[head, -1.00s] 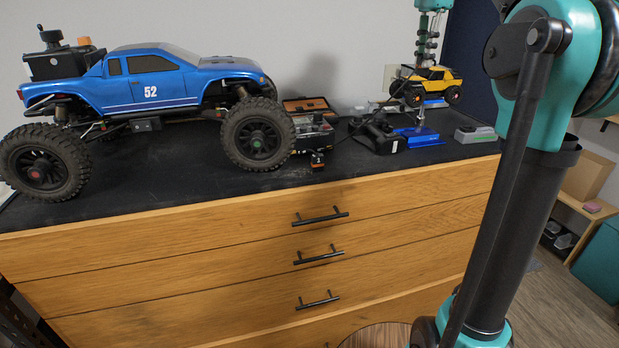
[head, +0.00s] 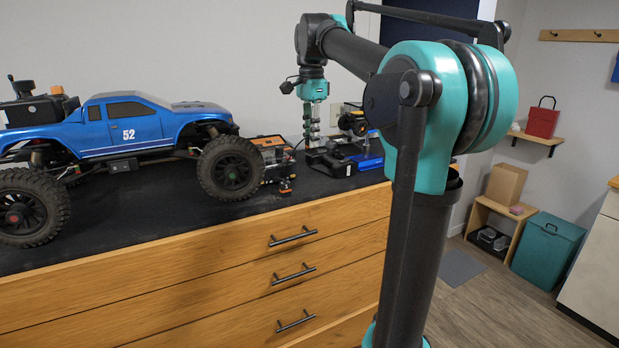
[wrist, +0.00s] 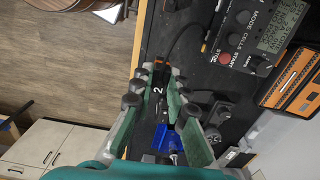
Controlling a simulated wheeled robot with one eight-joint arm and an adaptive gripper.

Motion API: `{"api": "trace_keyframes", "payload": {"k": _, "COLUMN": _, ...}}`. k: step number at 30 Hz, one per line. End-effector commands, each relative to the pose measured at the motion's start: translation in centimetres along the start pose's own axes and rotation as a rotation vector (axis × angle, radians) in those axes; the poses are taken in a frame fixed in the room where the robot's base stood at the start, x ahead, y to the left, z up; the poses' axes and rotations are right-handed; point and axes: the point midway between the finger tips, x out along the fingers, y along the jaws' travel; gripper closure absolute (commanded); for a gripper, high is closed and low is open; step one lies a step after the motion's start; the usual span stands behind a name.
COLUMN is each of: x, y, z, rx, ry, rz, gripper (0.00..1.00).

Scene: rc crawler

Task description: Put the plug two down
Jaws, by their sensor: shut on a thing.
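Plug two (wrist: 159,89), a small dark plug marked with a white 2 and with an orange end, sits between my fingers in the wrist view. My gripper (wrist: 158,78) is shut on it. In the head view my gripper (head: 312,143) points down over the dark dresser top, near the back, right of the charger. The plug cannot be made out in the head view. I cannot tell whether it touches the surface.
The blue truck (head: 130,132) fills the left of the dresser top (head: 150,222). A charger (wrist: 262,30) and an orange case (wrist: 292,84) lie beside my gripper. A blue stand (wrist: 168,140) is close by. Another small orange-tipped item (head: 286,186) lies near the front edge.

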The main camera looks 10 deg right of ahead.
Motion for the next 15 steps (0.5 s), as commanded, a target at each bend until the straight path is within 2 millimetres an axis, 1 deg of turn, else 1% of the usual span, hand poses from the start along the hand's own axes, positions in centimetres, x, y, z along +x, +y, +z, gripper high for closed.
{"api": "trace_keyframes", "payload": {"k": 1, "x": 1.4, "y": 0.0, "z": 0.0, "rx": 0.000, "ry": 0.000, "rz": 0.000, "gripper": 1.00}}
{"api": "trace_keyframes", "payload": {"k": 6, "x": 5.2, "y": 0.0, "z": 0.0, "rx": 0.000, "ry": 0.000, "rz": 0.000, "gripper": 1.00}}
{"api": "trace_keyframes", "payload": {"k": 10, "x": 7.0, "y": 0.0, "z": 0.0, "rx": 0.000, "ry": 0.000, "rz": 0.000, "gripper": 1.00}}
{"api": "trace_keyframes", "payload": {"k": 15, "x": 7.9, "y": 0.0, "z": 0.0, "rx": 0.000, "ry": 0.000, "rz": 0.000, "gripper": 1.00}}
